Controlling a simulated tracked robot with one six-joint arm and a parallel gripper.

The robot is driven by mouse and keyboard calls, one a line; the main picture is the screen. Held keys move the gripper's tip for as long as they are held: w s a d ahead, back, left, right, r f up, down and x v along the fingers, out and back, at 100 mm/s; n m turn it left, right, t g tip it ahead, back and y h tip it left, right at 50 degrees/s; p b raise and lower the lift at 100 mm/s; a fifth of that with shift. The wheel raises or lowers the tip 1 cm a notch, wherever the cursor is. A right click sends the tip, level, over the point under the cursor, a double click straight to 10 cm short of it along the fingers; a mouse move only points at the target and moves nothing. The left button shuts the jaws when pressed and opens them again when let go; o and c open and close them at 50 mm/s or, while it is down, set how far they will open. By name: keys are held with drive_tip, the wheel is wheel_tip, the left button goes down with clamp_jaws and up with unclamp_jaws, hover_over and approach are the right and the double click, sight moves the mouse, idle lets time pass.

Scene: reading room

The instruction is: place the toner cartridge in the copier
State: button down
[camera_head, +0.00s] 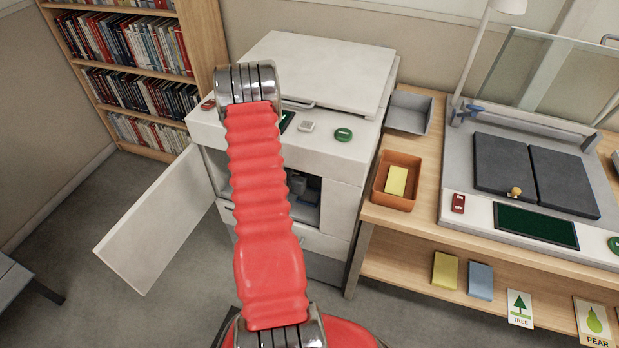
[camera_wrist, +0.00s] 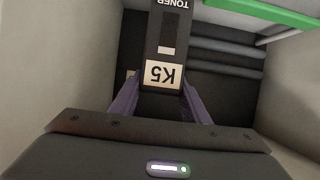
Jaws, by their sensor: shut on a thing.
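The toner cartridge (camera_wrist: 165,42) is black with a pale label reading K5, upside down in the wrist view. My gripper (camera_wrist: 160,100) has purple fingers shut on its near end, one on each side. The cartridge points into a dark bay (camera_wrist: 215,95) with pale side walls and grey bars across the back. Whether it touches the bay floor or is seated cannot be told. In the head view the white copier (camera_head: 330,65) stands with its front door (camera_head: 160,215) swung open to the left. My red arm covers much of the bay, hiding the cartridge.
A green bar (camera_wrist: 265,12) crosses the upper right of the wrist view. A wooden table (camera_head: 395,220) with an orange tray (camera_head: 383,200) and a book scanner (camera_head: 455,190) stands close on the copier's right. A bookshelf (camera_head: 195,50) is behind left.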

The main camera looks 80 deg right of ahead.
drive_tip(key=s+d+f, duration=0.2)
drive_tip(key=shift+s+d+f, duration=0.1)
drive_tip(key=shift+s+d, duration=0.1)
drive_tip(key=shift+s, duration=0.2)
drive_tip(key=shift+f, duration=0.4)
drive_tip(key=shift+f, duration=0.1)
drive_tip(key=shift+f, duration=1.6)
drive_tip(key=shift+s+d+f, duration=0.15)
drive_tip(key=shift+f, duration=0.1)
drive_tip(key=shift+f, duration=0.15)
drive_tip(key=c, duration=1)
unclamp_jaws()
